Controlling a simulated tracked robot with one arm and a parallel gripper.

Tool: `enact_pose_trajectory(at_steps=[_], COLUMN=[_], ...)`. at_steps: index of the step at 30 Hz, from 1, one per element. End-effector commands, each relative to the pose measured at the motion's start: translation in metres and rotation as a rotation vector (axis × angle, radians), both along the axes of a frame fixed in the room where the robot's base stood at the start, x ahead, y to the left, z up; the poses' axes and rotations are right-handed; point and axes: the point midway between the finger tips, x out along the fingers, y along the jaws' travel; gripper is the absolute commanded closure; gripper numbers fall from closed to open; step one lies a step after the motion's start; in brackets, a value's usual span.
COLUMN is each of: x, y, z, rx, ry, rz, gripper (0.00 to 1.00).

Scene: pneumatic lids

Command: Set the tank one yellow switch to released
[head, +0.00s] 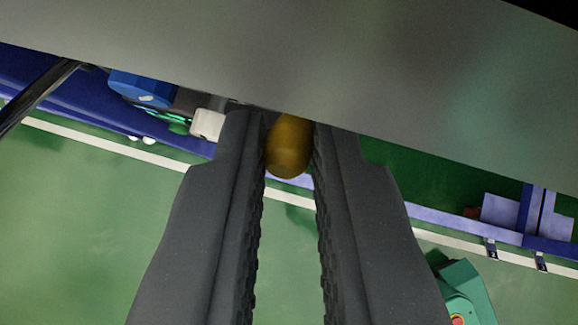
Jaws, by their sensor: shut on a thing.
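A rounded yellow knob, the yellow switch (289,148), shows in the middle of the head view, just below the edge of a large grey surface. My gripper (289,140) has its two dark ridged fingers on either side of it, shut on the knob near the fingertips. The upper part of the switch and its mount are hidden behind the fingers and the grey surface. I cannot tell its set position.
The large grey panel (330,60) fills the top, close to my fingertips. A blue fitting (141,88) and a white block (207,124) lie left of the fingers. A blue frame (532,215) and a teal box (467,292) stand at right. Green floor (90,215) lies below.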

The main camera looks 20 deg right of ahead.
Motion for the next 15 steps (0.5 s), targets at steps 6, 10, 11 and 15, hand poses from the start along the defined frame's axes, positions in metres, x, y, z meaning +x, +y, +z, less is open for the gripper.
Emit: enact_pose_trajectory(at_steps=[6, 10, 11, 15], x=[0.0007, 0.0009, 0.0010, 0.0012], y=[-0.0017, -0.0021, -0.0021, -0.0020], z=[0.0044, 0.0040, 0.0039, 0.0034], rx=[0.027, 0.037, 0.038, 0.045], ry=[0.039, 0.051, 0.054, 0.060], rz=[0.000, 0.000, 0.000, 0.000], gripper=[1.00, 1.00, 1.00, 1.00])
